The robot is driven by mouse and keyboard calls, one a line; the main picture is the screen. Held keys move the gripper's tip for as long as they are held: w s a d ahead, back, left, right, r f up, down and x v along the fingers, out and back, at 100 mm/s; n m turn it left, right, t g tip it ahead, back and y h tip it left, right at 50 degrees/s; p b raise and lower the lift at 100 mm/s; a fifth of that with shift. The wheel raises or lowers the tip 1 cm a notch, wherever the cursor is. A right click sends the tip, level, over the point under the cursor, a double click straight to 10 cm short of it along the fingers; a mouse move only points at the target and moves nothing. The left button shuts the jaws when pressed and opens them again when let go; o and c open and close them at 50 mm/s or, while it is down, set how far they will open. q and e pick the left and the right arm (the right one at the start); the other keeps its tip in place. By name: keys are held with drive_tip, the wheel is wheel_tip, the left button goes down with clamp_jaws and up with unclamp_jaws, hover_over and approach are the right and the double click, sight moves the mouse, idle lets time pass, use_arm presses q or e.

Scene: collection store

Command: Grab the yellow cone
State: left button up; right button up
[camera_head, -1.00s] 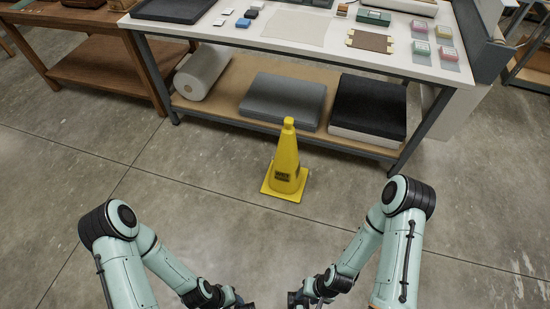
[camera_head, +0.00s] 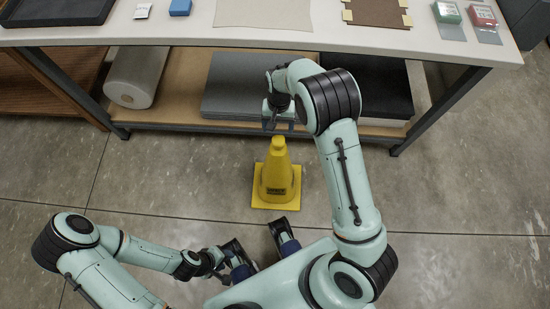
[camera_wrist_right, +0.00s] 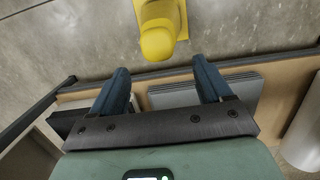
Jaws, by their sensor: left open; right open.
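The yellow cone (camera_head: 275,180) stands upright on its square base on the concrete floor, in front of the workbench. My right gripper (camera_head: 279,124) is open just above and behind the cone's top in the head view. In the right wrist view, the cone's rounded tip (camera_wrist_right: 158,44) lies just beyond the fingertips of my right gripper (camera_wrist_right: 161,72), centred between their lines; the gap between the fingers looks empty. My left gripper (camera_head: 256,239) is open and empty, low in the head view, nearer to me than the cone and apart from it.
The white-topped workbench (camera_head: 180,38) stands behind the cone, with a lower shelf (camera_head: 180,108). On the shelf are a pale roll (camera_head: 135,77), a grey stack (camera_head: 232,85) and a black stack (camera_head: 370,92), partly behind my right arm. Floor on both sides of the cone is clear.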

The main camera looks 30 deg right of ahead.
sight(279, 139)
drive_tip(key=f, duration=0.2)
drive_tip(key=s+f, duration=0.1)
drive_tip(key=f, duration=0.2)
drive_tip(key=shift+s+a+b, duration=0.15)
drive_tip(key=shift+s+b, duration=0.05)
drive_tip(key=shift+b, duration=0.1)
drive_tip(key=shift+s+a+f+b, duration=0.15)
drive_tip(key=shift+f+b, duration=0.1)
drive_tip(key=shift+f, duration=1.3)
drive_tip(key=shift+s+a+f+b, duration=0.1)
drive_tip(key=shift+f+b, duration=0.1)
drive_tip(key=shift+f, duration=1.35)
drive_tip(key=shift+w+r, duration=0.1)
clamp_jaws()
